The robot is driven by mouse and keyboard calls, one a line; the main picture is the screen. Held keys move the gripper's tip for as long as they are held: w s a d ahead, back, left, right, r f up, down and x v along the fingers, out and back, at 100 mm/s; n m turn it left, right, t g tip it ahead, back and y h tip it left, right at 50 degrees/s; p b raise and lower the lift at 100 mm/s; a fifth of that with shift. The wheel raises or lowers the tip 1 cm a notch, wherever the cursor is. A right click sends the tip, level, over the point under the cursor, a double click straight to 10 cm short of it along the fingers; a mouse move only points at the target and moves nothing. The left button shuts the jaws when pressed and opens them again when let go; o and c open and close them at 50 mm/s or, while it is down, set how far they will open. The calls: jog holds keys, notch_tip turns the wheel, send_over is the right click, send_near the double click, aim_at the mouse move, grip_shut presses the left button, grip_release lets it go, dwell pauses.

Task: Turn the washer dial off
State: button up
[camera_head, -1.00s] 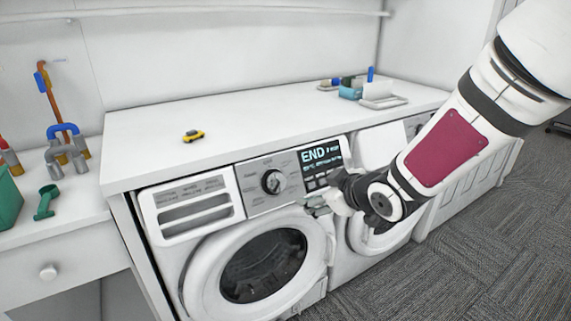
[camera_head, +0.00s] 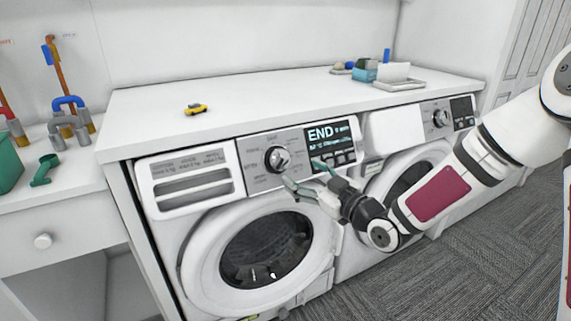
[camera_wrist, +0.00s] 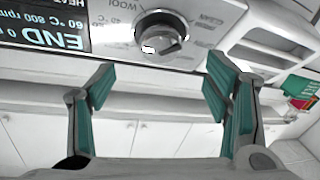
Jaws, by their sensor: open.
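The washer dial (camera_head: 277,159) is a round silver and dark knob on the control panel of the left front-loading washer (camera_head: 190,238), beside a lit display (camera_head: 332,140) reading END. My gripper (camera_head: 304,175) is open and empty, just in front of the panel and a little below and right of the dial. In the wrist view the dial (camera_wrist: 161,35) shows at the top centre, beyond my two green-padded fingers (camera_wrist: 160,88) and roughly between them in the picture. The fingers look apart from the dial. The picture is upside down there.
A second washer (camera_head: 405,190) stands to the right. The white counter (camera_head: 260,95) above holds a yellow toy car (camera_head: 196,109) and a group of small items (camera_head: 378,72) at the right. A drawer desk with toy pipes (camera_head: 66,125) stands at left. Carpet floor lies in front.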

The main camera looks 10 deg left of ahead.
aim_at(284, 162)
jog(key=x, duration=0.8)
jog(key=shift+w+a+b, duration=0.15)
jog(key=shift+a+b, duration=0.1)
jog(key=shift+b, duration=0.15)
jog(key=c, duration=1.1)
